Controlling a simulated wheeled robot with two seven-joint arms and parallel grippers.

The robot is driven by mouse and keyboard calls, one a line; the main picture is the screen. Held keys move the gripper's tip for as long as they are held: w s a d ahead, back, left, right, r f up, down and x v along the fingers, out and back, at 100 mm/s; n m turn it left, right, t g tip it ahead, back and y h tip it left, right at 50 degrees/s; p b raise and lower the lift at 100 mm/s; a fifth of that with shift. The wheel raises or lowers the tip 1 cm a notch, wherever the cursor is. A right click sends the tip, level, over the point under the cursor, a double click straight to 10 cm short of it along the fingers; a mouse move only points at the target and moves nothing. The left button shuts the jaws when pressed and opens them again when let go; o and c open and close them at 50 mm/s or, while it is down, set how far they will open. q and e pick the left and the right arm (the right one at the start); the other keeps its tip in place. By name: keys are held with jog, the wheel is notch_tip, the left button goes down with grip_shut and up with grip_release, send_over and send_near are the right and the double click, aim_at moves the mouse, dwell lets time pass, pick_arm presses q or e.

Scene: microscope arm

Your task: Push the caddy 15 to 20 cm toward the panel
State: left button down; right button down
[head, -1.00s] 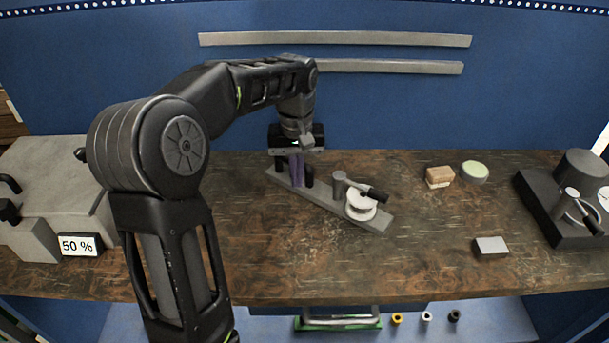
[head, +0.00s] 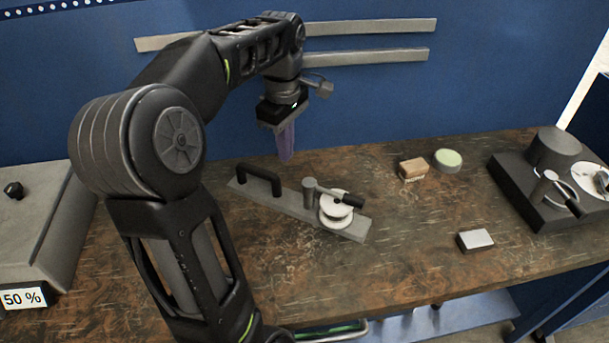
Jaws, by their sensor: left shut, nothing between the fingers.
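A long grey base (head: 285,203) lies at an angle on the brown worktop. It carries a black bar handle (head: 258,178) at its left end, and a lever post (head: 309,192) and white discs (head: 336,211) at its right end. It may be the caddy; I cannot be sure. The blue panel (head: 375,100) stands behind the worktop. My left gripper (head: 286,155) points down with its purplish fingers shut and empty. It is above and behind the base, apart from the handle in the picture. My right gripper is not in view.
A tan block (head: 413,169), a round tin with a pale green top (head: 447,160) and a small grey block (head: 474,240) lie to the right. A dark device (head: 540,190) stands at the far right. A grey box (head: 35,225) is at the left. The front middle worktop is clear.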

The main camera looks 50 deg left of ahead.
aim_at(273, 177)
pick_arm(q)
jog(key=shift+s+d+n, duration=0.1)
jog(key=shift+s+n, duration=0.05)
jog(key=shift+n, duration=0.35)
notch_tip(273, 177, down, 10)
jog(key=shift+f, duration=0.1)
dwell(0.4)
jog(key=shift+s+a+p, duration=0.2)
jog(key=shift+s+a, duration=0.1)
jog(key=shift+a, duration=0.6)
jog(key=shift+s+a+p, duration=0.15)
jog(key=shift+s+a, duration=0.15)
jog(key=shift+a, duration=0.55)
